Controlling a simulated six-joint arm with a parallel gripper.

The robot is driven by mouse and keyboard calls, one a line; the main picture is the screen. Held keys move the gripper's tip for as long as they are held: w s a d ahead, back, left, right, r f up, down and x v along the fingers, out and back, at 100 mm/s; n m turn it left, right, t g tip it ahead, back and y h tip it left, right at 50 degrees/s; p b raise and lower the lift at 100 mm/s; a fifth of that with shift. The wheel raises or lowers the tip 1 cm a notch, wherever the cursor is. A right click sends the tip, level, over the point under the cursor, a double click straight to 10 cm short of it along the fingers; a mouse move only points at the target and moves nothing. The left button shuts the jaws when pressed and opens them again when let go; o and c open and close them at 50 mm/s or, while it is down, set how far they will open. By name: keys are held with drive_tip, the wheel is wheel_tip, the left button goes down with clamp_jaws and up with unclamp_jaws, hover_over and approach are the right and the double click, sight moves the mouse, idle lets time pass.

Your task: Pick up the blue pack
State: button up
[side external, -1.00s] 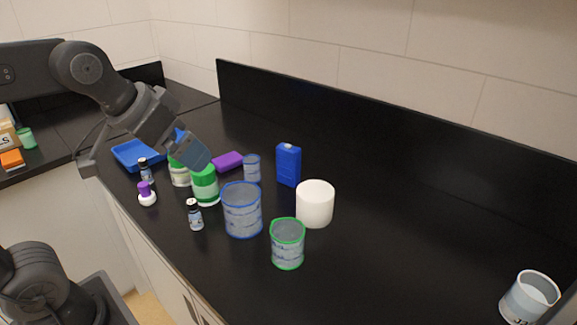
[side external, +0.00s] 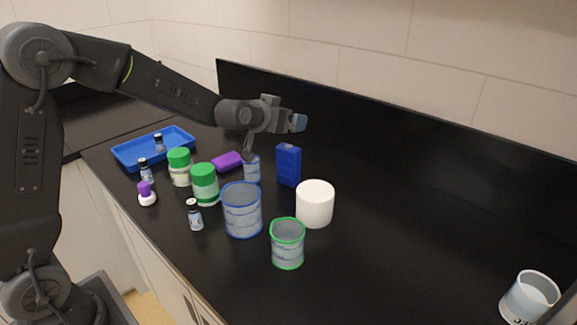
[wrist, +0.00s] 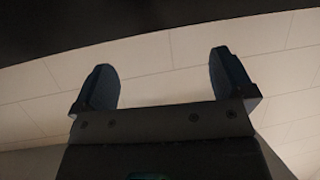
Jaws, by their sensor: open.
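The blue pack (side external: 288,167) is an upright blue block with a small cap-like top, standing on the black counter towards the back wall. My gripper (side external: 275,133) is above and slightly left of the pack in the side external view, not touching it. It is open and empty, with its fingers pointing towards the back wall. In the wrist view the two fingers of my gripper (wrist: 165,82) are wide apart with only wall tiles and a dark band behind them. The pack does not show in the wrist view.
A white cylinder (side external: 315,204) stands just right of the pack. A small clear beaker (side external: 252,172), a purple block (side external: 228,161) and a blue-rimmed beaker (side external: 242,212) stand to its left. Green-capped jars (side external: 205,186) and a blue tray (side external: 127,158) lie farther left. The counter's right is mostly clear.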

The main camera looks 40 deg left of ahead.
sight(285, 156)
wheel_tip(285, 156, down, 9)
drive_tip(key=shift+r, duration=0.1)
wheel_tip(285, 156, down, 3)
drive_tip(key=shift+r, duration=0.1)
drive_tip(key=shift+x, duration=1.05)
drive_tip(key=shift+w, duration=0.4)
drive_tip(key=c, duration=1.1)
